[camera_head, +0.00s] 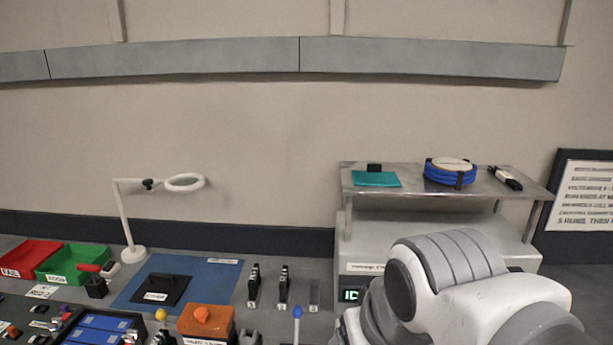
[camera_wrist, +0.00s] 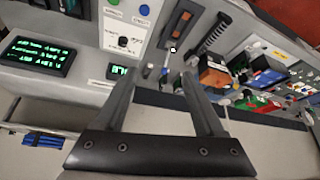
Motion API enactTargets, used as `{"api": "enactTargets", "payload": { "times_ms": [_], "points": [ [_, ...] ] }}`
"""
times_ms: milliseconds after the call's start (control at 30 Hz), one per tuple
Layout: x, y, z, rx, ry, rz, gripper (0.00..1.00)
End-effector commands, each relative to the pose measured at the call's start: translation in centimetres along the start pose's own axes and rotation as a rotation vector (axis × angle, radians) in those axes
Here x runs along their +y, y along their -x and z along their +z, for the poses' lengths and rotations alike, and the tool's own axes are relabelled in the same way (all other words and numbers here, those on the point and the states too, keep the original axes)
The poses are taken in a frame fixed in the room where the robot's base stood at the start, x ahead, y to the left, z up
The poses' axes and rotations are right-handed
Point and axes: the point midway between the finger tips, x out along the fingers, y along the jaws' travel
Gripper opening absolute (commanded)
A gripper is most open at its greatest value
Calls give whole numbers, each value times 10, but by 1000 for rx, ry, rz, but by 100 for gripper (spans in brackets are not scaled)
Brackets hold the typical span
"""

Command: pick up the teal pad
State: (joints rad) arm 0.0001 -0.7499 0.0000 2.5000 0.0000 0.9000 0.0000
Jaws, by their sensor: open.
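The teal pad (camera_head: 376,179) lies flat on the left part of a raised metal shelf (camera_head: 450,206) in the head view. A small black block (camera_head: 374,168) sits at its back edge. I cannot make out the pad in the wrist view. My gripper (camera_wrist: 164,70) shows in the wrist view with its two dark fingers apart and nothing between them. It points towards the bench equipment. In the head view my arm fills the lower right, and the gripper itself cannot be made out.
On the shelf, a blue cable coil (camera_head: 450,174) stands right of the pad, and a black-and-white tool (camera_head: 505,178) lies farther right. A ring lamp (camera_head: 185,182), a blue mat (camera_head: 217,280), red (camera_head: 30,255) and green bins (camera_head: 72,262) and an orange block (camera_head: 205,322) crowd the bench.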

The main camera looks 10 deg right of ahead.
Motion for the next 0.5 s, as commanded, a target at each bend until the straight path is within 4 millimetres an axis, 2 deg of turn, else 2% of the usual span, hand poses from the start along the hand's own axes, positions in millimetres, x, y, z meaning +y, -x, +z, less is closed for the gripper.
{"api": "enactTargets", "payload": {
  "times_ms": [333,367,433,500],
  "points": [
    [0,0,0,0,0,0,71],
    [0,0,0,0,0,0,73],
    [1,0,-2,2,-2,2,85],
    [5,0,-11,17,-14,15,85]
  ]
}}
